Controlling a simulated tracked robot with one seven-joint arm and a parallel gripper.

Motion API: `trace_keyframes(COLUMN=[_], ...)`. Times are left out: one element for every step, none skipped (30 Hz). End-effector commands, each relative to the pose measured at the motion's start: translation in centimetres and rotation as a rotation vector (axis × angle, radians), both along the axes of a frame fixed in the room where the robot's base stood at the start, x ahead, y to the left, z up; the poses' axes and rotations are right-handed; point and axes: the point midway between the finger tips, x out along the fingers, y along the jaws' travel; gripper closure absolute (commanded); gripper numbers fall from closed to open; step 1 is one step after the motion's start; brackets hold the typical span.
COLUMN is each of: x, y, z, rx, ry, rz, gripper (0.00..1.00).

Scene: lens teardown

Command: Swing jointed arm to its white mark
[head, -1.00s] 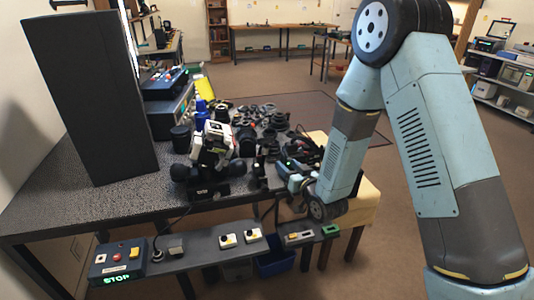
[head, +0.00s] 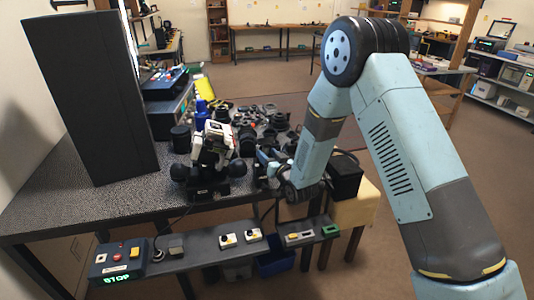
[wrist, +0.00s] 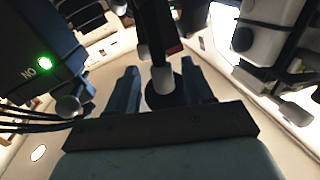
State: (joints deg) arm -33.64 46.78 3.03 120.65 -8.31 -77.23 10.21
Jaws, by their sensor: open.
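A white and black device with dark round knobs (head: 212,150) stands on the dark bench; I cannot tell whether it is the jointed arm. My gripper (head: 266,162) is just right of it, low over the bench, partly hidden by my own wrist. In the wrist view my gripper (wrist: 160,70) is open. A dark bar with a pale grey end (wrist: 160,78) shows between the fingers, above a dark round disc; I see no grip on it. It may belong to the jointed arm. I cannot make out a white mark for certain.
A black box with a green light (wrist: 35,62) and cables is close left in the wrist view. A tall dark cabinet (head: 90,95) stands on the bench's left. Many dark lens parts (head: 262,115) lie behind. A control strip with a STOP box (head: 117,262) runs along the front.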

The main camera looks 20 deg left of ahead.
Motion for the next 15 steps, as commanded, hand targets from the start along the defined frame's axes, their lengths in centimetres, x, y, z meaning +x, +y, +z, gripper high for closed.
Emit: trace_keyframes(x=[0.5,0.7,1.0,1.2,1.4,1.5,1.6,1.7,1.8,1.8,1.9,1.9,1.9,1.9,1.9], y=[0.4,0.7,0.9,1.1,1.2,1.4,1.5,1.6,1.6,1.7,1.7,1.7,1.7,1.7,1.7], z=[0.0,0.0,0.0,0.0,0.0,0.0,0.0,0.0,0.0,0.0,0.0,0.0,0.0,0.0,0.0], rx=[-0.001,0.0,0.001,0.001,0.0,0.0,0.0,0.0,0.0,0.0,0.0,0.0,0.0,0.0,0.0], ry=[-0.001,-0.001,-0.001,-0.001,0.0,0.0,0.0,0.0,0.0,0.0,0.0,0.0,0.0,0.0,0.0], rz=[0.0,0.0,0.0,0.0,0.0,0.0,0.0,0.0,0.0,0.0,-0.001,-0.001,-0.001,-0.001,-0.001], gripper=[0.49,0.49,0.49,0.49,0.49,0.49,0.49,0.49,0.49,0.49,0.49,0.49,0.49,0.49,0.49])
